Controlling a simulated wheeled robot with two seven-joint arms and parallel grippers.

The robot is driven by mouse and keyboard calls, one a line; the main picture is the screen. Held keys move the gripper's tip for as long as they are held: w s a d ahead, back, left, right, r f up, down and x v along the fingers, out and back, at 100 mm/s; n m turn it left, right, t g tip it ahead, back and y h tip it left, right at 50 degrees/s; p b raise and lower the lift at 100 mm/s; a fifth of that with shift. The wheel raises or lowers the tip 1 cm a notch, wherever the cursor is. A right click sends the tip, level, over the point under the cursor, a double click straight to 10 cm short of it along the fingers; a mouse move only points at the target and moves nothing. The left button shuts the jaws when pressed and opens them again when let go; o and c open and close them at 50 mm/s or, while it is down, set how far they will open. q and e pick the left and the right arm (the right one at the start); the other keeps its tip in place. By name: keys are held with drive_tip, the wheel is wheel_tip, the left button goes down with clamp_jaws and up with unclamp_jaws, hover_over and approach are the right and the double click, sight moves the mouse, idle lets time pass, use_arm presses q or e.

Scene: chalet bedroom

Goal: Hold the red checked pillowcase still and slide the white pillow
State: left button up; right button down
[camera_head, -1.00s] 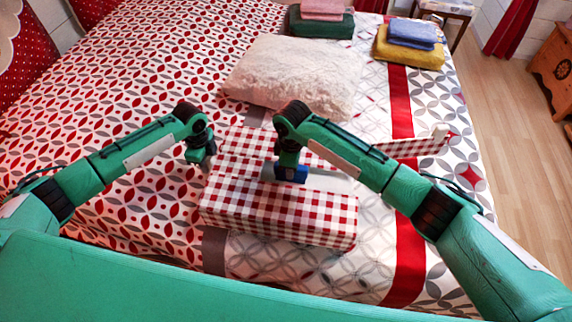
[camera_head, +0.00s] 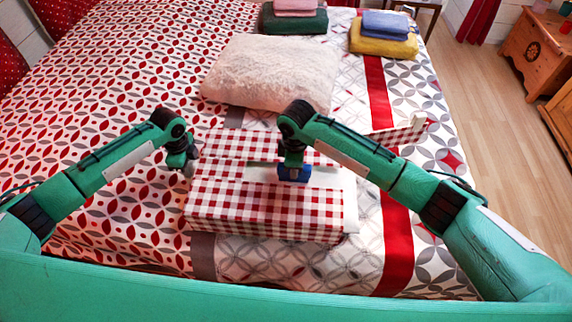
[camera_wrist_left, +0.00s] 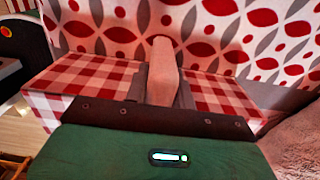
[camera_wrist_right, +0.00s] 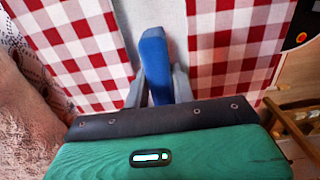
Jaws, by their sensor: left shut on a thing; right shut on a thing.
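The red checked pillowcase (camera_head: 265,212) lies box-like on the bed. The white pillow (camera_head: 262,172) shows through a long slot in its top, and white also shows at the case's right end. My left gripper (camera_head: 190,168) is shut on a beige tab (camera_wrist_left: 163,72) at the case's left side. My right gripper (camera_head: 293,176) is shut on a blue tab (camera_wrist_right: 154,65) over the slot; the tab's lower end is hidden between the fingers. Most of the pillow is hidden inside the case.
A fluffy cream cushion (camera_head: 270,72) lies just behind the case. Folded towels, including a green one (camera_head: 295,22) and a yellow one (camera_head: 383,42), are stacked at the far side. A checked flap (camera_head: 400,133) extends right. Bare bedspread lies in front.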

sight(311, 167)
drive_tip(key=shift+d, duration=0.35)
drive_tip(key=shift+d, duration=2.05)
drive_tip(key=shift+d, duration=2)
drive_tip(key=shift+d, duration=1.9)
